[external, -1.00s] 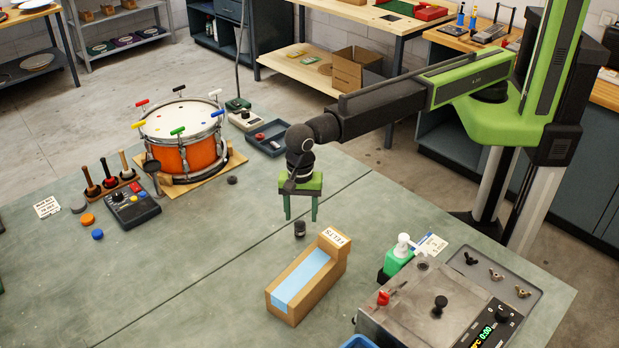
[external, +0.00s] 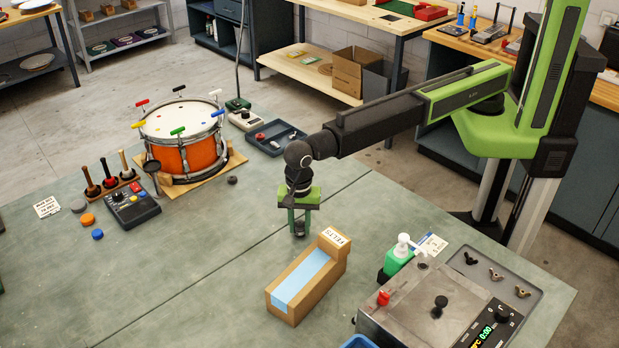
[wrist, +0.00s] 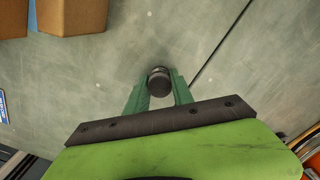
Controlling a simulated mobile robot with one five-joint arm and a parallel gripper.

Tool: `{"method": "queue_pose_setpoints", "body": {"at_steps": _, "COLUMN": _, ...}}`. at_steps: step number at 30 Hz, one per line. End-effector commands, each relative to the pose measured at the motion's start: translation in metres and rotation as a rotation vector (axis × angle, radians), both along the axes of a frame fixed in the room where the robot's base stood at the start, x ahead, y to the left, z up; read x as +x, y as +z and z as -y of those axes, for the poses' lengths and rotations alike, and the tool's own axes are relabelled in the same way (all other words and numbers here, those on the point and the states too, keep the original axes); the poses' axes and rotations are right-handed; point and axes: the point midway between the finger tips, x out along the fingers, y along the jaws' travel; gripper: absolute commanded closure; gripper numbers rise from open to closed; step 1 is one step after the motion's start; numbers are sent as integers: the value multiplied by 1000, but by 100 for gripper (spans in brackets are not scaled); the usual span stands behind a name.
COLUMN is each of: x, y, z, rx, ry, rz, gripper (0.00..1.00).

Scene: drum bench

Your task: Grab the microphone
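The microphone (external: 300,229) looks like a short dark cylinder standing upright on the bench, behind the wooden box. It also shows in the wrist view (wrist: 159,80) as a dark round top between the fingertips. My gripper (external: 300,230) points straight down over it, with one green finger on each side. In the wrist view my gripper (wrist: 160,84) has both fingers close against the sides of the microphone, with no clear gap. The lower part of the microphone is partly hidden by the fingers.
The wooden box (external: 334,242) with a blue strip stands close in front. A steel machine (external: 415,315) and a green bottle (external: 397,262) are to the right. An orange drum (external: 188,159) and a control box (external: 133,208) stand to the left. The bench between is clear.

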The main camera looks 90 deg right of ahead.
Motion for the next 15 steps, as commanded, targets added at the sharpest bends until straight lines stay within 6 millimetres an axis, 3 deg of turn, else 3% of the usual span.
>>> {"method": "queue_pose_setpoints", "body": {"at_steps": 1, "x": 0, "y": 0, "z": 0, "rx": 0, "ry": 0, "rz": 0, "gripper": 87}}
{"method": "queue_pose_setpoints", "body": {"at_steps": 4, "x": 0, "y": 0, "z": 0, "rx": 0, "ry": 0, "rz": 0, "gripper": 100}}
{"method": "queue_pose_setpoints", "body": {"at_steps": 15, "x": 0, "y": 2, "z": 0, "rx": 0, "ry": 0, "rz": 0, "gripper": 100}}
